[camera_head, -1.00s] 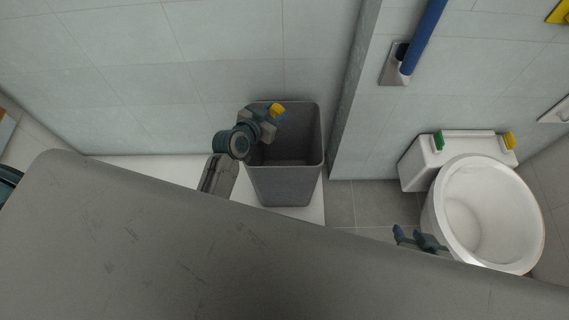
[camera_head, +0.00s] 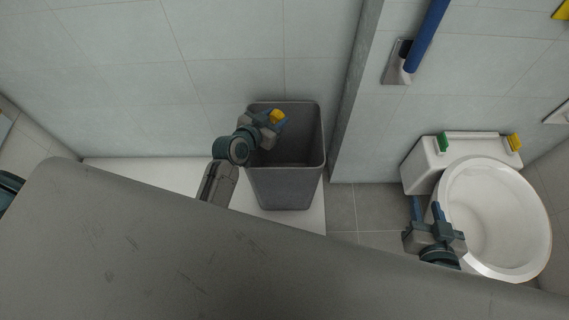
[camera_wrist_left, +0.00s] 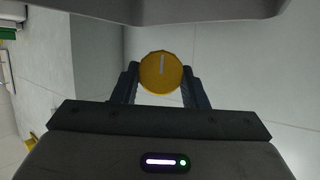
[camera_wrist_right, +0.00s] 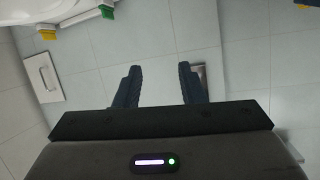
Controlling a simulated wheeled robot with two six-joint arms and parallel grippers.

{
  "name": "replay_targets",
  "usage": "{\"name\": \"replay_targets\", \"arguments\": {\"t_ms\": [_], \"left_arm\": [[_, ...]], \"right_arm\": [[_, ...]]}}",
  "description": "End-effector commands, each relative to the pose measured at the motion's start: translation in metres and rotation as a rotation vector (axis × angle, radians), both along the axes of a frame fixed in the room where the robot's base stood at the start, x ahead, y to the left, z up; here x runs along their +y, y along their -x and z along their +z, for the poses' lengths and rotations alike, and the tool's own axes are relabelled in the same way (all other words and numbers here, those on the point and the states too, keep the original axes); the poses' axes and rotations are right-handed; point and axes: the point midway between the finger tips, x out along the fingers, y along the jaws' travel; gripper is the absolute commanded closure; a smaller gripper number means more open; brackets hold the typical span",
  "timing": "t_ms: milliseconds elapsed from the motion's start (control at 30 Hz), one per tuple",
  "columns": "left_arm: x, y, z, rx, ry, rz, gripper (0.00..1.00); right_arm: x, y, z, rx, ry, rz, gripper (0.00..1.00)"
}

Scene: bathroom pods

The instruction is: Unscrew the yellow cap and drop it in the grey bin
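The yellow cap (camera_head: 277,116) is between the fingertips of my left gripper (camera_head: 274,120), over the opening of the grey bin (camera_head: 285,188). In the left wrist view the round yellow cap (camera_wrist_left: 161,73) has a pale line on its face, with a finger of my left gripper against each side. The bin's interior looks empty where I can see it. My right gripper (camera_head: 428,211) is open and empty, in front of the toilet's left side; its fingers are apart in the right wrist view (camera_wrist_right: 156,84).
A white toilet (camera_head: 494,215) stands at the right, with green (camera_head: 443,142) and yellow (camera_head: 515,142) pieces on its tank. A wall edge separates it from the bin. A blue-handled tool (camera_head: 424,40) hangs on the wall. A large grey surface (camera_head: 150,250) fills the foreground.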

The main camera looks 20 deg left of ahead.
Motion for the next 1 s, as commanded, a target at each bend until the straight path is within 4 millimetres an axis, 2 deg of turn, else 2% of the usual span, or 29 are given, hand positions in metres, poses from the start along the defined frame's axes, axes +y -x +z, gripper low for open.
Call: {"name": "replay_targets", "arguments": {"t_ms": [33, 100, 133, 467, 567, 800, 933, 1000], "left_arm": [[0.000, 0.000, 0.000, 0.000, 0.000, 0.000, 0.53], [0.000, 0.000, 0.000, 0.000, 0.000, 0.000, 0.39], [0.000, 0.000, 0.000, 0.000, 0.000, 0.000, 0.35], [0.001, 0.003, 0.001, 0.000, 0.000, 0.000, 0.35], [0.004, 0.012, 0.006, 0.001, -0.001, 0.000, 0.35], [0.017, 0.055, 0.026, 0.001, -0.004, 0.000, 0.35], [0.024, 0.075, 0.035, 0.001, -0.003, 0.001, 0.35], [0.027, 0.084, 0.038, 0.001, -0.004, 0.001, 0.35]], "right_arm": [[0.000, 0.000, 0.000, 0.000, 0.000, 0.000, 0.64], [0.000, 0.000, 0.000, 0.001, 0.000, 0.000, 0.64], [0.000, 0.000, 0.000, 0.001, 0.000, 0.000, 0.64], [0.000, 0.002, -0.002, 0.015, -0.001, 0.001, 0.64], [0.002, 0.008, -0.009, 0.062, -0.004, 0.006, 0.64], [0.008, 0.039, -0.040, 0.266, -0.017, 0.026, 0.64], [0.010, 0.051, -0.050, 0.343, -0.019, 0.036, 0.64], [0.009, 0.050, -0.049, 0.349, -0.012, 0.037, 0.64]]}}
